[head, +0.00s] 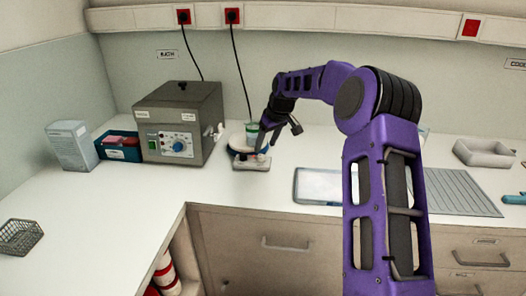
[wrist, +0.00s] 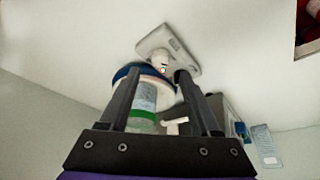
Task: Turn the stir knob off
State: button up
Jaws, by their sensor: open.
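The stirrer (head: 240,164) is a small pale unit on the counter, with a round blue-rimmed plate and a white-and-green vessel (head: 252,130) above its base. In the wrist view, the stirrer's pale base (wrist: 182,50) shows with a small white knob (wrist: 158,58) that has a red mark. My gripper (head: 266,145) is pointing down at the stirrer's right front. In the wrist view my gripper (wrist: 157,75) is open, with the knob just beyond and between its two dark fingertips. I cannot tell whether a finger touches it. In the head view my gripper partly hides the knob.
A grey box (head: 180,115) with a blue dial stands close left of the stirrer. A blue tray (head: 118,152) and a pale carton (head: 72,146) stand further left. A sink (head: 318,185) lies to the right. A wire basket (head: 20,236) sits at the left front.

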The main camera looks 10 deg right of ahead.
jog(key=v, duration=1.2)
